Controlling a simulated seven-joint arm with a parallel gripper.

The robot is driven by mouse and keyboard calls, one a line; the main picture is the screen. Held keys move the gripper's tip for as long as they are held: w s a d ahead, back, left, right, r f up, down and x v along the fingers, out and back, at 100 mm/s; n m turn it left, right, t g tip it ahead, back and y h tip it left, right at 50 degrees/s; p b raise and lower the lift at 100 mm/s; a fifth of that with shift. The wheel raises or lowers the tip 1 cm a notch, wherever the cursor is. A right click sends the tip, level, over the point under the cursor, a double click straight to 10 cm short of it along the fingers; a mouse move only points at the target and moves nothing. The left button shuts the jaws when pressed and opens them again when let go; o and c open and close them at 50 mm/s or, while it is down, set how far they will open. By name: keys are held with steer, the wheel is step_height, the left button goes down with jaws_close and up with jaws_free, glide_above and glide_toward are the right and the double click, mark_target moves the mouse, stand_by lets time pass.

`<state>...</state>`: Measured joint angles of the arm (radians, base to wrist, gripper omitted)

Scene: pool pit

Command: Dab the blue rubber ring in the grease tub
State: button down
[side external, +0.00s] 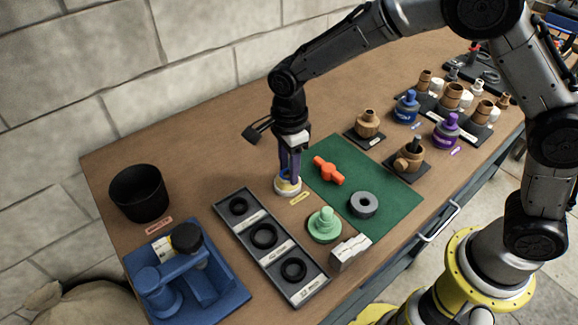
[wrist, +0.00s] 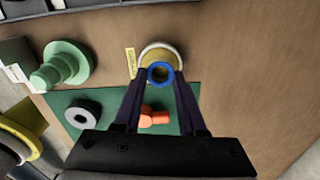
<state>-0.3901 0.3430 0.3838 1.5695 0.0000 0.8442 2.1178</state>
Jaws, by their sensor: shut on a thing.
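My gripper (side external: 289,170) points straight down over the grease tub in the side external view. In the wrist view my gripper (wrist: 160,80) is shut on the blue rubber ring (wrist: 151,72). The grease tub (wrist: 148,52) is a round white-rimmed tub with yellowish contents, directly beyond the ring. In the side external view the tub (side external: 288,190) stands on the wooden bench at the left edge of the green mat, next to a yellow label. The fingertips are at the tub's mouth and hide the ring there. I cannot tell whether the ring touches the grease.
A dark tray (side external: 275,268) with several black rings lies in front of the tub. The green mat (side external: 390,198) holds an orange part (side external: 328,170), a grey ring (side external: 363,204) and a green stepped piece (side external: 324,224). A black bin (side external: 138,193) stands left. The bench behind the tub is clear.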

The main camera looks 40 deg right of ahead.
steer(key=shift+f, duration=0.1)
stand_by(0.3)
steer(key=shift+r, duration=3.55)
